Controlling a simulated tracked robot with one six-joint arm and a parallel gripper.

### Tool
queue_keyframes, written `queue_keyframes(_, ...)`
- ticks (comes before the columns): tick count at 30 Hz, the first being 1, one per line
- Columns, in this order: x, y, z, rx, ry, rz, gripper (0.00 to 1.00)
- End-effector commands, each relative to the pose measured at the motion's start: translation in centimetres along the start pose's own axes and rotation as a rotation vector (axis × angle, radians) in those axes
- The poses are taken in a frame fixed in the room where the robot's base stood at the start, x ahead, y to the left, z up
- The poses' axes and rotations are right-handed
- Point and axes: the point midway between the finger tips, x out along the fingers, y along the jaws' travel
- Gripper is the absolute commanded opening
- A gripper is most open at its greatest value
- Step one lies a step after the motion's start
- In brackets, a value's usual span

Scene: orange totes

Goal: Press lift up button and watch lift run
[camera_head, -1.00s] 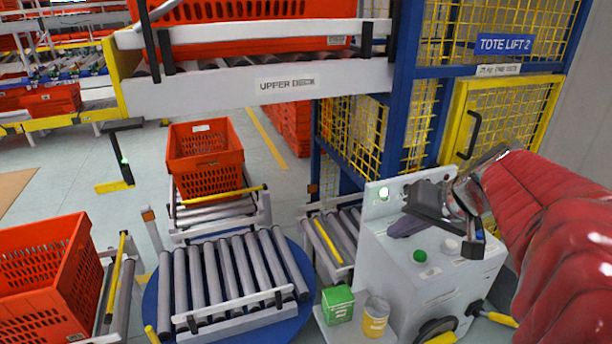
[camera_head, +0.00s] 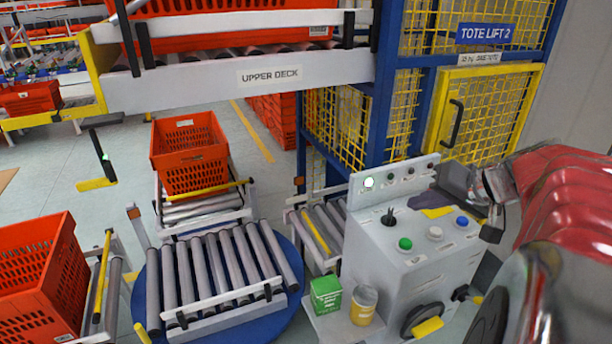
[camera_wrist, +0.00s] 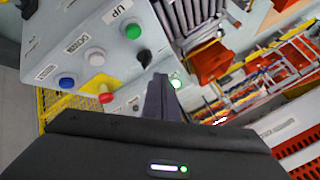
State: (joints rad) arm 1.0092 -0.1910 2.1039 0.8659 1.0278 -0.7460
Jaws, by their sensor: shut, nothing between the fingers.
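The grey control box (camera_head: 385,270) stands right of centre. Its sloped top has a green button (camera_head: 405,244), a white button (camera_head: 435,233), a blue button (camera_head: 462,221) and a black selector (camera_head: 388,218). In the wrist view the green button (camera_wrist: 132,30) is beside an UP label and the white button (camera_wrist: 95,56) beside a DOWN label. A lamp (camera_head: 368,183) on the back panel glows pale green. My gripper (camera_head: 428,200) is shut and empty, over the back of the box top, apart from the green button. The blue-framed lift (camera_head: 395,110) has yellow mesh; no carriage shows clearly.
An orange tote (camera_head: 188,150) sits on rollers behind the blue turntable (camera_head: 250,328). Another orange tote (camera_head: 40,275) is at left. The upper deck (camera_head: 200,85) carries a tote.

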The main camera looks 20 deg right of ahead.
Motion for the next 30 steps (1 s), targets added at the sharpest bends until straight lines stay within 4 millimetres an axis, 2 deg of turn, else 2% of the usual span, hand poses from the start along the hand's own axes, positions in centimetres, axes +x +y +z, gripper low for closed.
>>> queue_keyframes(21,4.9,3.7,3.7,0.003,-0.001,0.001,0.0)
queue_keyframes(30,5.5,4.2,4.1,0.002,0.001,0.002,0.0)
